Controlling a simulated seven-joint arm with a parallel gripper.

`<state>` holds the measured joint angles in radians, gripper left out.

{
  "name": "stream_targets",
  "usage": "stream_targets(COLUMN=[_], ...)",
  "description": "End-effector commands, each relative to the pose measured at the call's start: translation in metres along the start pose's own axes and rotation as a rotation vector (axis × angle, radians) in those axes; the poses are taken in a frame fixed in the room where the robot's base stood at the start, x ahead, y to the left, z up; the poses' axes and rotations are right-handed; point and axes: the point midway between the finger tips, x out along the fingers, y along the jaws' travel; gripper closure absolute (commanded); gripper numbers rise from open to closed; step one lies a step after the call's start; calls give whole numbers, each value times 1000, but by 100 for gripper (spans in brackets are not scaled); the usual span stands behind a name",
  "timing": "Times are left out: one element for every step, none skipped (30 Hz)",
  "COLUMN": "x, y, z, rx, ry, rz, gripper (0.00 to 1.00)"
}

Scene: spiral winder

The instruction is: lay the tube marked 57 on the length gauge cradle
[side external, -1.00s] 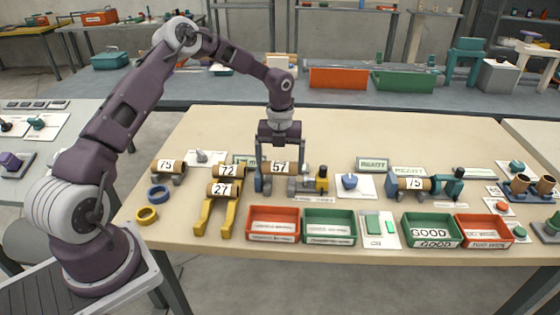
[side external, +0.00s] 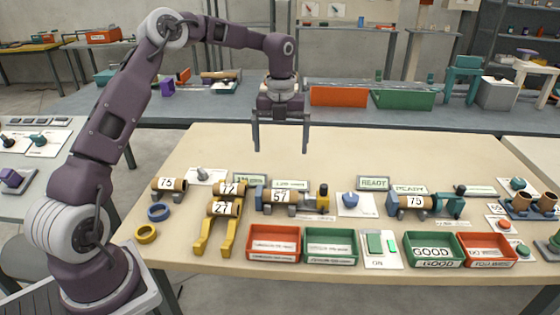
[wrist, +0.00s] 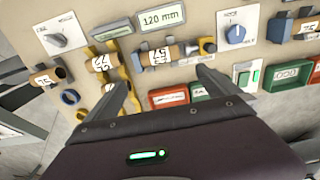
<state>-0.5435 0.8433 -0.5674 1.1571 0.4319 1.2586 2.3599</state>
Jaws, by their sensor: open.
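The paper-brown tube with a white label (side external: 284,196) lies along the length gauge cradle (side external: 323,198), between its blue end and its yellow-and-black end. The label looks like 57 but is hard to read. In the wrist view, the tube (wrist: 157,57) also lies in the gauge. My gripper (side external: 280,150) is open and empty, raised above and behind the gauge. In the wrist view, its two spread fingers (wrist: 163,78) frame the lower part of the picture, with nothing between them.
Yellow rack (side external: 230,232) holds tubes marked 72 and 27, left of the gauge. A tube marked 75 (side external: 169,184) lies farther left. Red (side external: 272,245) and green (side external: 330,246) bins stand in front. A display (wrist: 164,19) behind the gauge reads 120 mm. The table's back strip is clear.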

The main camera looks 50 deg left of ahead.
Motion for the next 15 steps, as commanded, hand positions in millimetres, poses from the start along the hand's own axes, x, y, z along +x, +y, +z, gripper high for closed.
stream_targets(x=[-4,-5,-6,-6,-7,-10,-15,-23,-38,-50,-64,-83,-96,-108,-122], y=[0,0,0,0,0,-1,-2,-3,-4,-4,-3,1,6,12,22], z=[0,0,0,0,-1,-4,-8,-15,-27,-40,-55,-78,-96,-114,-139], rx=[1,1,1,1,-1,-12,-32,-64,-133,-201,-284,-415,-523,-637,-798], ry=[0,0,0,0,-1,-6,-15,-29,-56,-81,-109,-146,-175,-199,-225], rz=[0,0,0,0,1,2,5,8,11,13,10,-2,-19,-42,-83], gripper=[0,0,0,0,0,0,0,0,0,0,0,0,0,0,0])
